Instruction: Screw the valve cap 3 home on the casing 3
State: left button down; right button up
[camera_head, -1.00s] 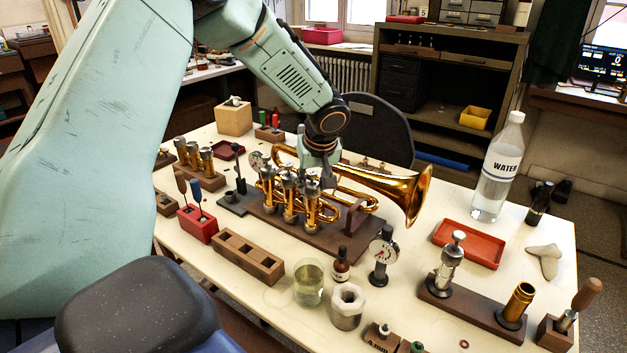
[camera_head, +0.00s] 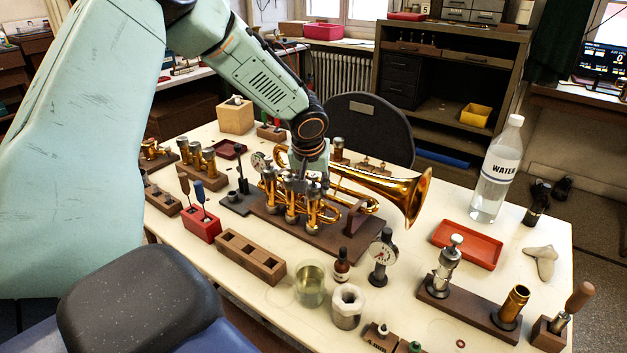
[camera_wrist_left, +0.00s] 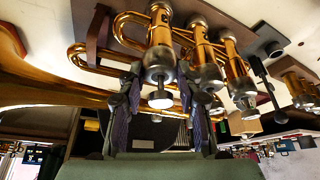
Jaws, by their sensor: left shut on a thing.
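The brass trumpet (camera_head: 395,187) lies on a dark wooden stand with its valves upright in the middle of the bench. Casing 3 (camera_head: 313,213) is the rightmost of its three valves. It also shows in the left wrist view as the nearest gold tube (camera_wrist_left: 160,35). The grey valve cap 3 (camera_wrist_left: 159,58) sits at the casing's end, with a silver stem and finger button (camera_wrist_left: 160,100) beyond it. My left gripper (camera_wrist_left: 160,85) has a finger on each side of the cap and stem, shut on the cap. The cap's thread is hidden. My right gripper is not in view.
The other two valves stand close beside casing 3. A dial gauge (camera_head: 383,258), a brown bottle (camera_head: 342,266) and a glass jar (camera_head: 310,285) stand in front of the stand. A red tray (camera_head: 468,245) and a water bottle (camera_head: 497,170) are at right.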

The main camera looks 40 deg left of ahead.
pick_arm(q)
jog(key=shift+m+h+p, duration=0.4)
jog(key=shift+m+p, duration=0.8)
jog(key=shift+p, duration=0.4)
jog(key=shift+m+t+p, duration=0.3)
jog(key=shift+m+p, duration=0.4)
jog(key=shift+p, duration=0.4)
jog(key=shift+s+a+m+h+p, duration=0.1)
jog(key=shift+m+h+p, duration=0.45)
jog(key=shift+p, duration=0.7)
jog(key=shift+m+b, duration=0.35)
jog(key=shift+m, duration=0.4)
jog(key=shift+a+f+m+h+b, duration=0.1)
jog(key=shift+m+h+b, duration=0.55)
jog(key=shift+b, duration=1)
jog(key=shift+m+b, duration=0.55)
jog(key=shift+b, duration=0.2)
